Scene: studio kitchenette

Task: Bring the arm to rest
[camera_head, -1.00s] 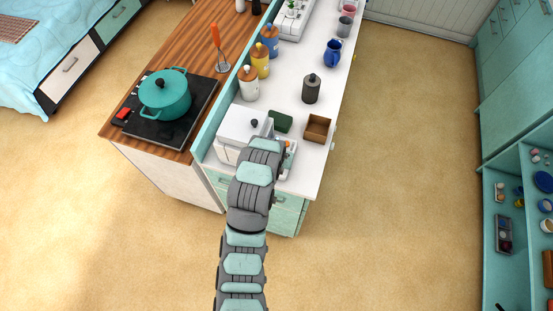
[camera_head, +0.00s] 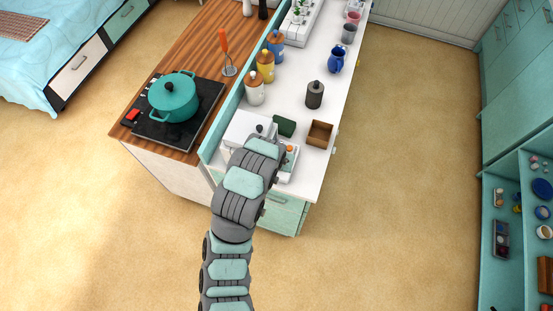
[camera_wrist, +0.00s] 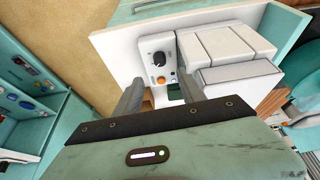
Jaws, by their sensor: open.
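My gripper (camera_wrist: 155,97) shows in the wrist view with its two grey fingers spread apart and nothing visible between them. It points at a white appliance (camera_wrist: 225,50) with a black knob (camera_wrist: 159,58) and an orange button on its front panel. In the head view my arm reaches up from the bottom edge to the near end of the white counter. I cannot tell the exact gap between the fingers and the appliance.
A brown open box (camera_head: 319,135), a dark green object (camera_head: 284,126) and a dark grey canister (camera_head: 314,95) stand near the appliance. A teal pot (camera_head: 174,98) sits on the black hob (camera_head: 196,119). The floor (camera_head: 390,170) right of the counter is clear.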

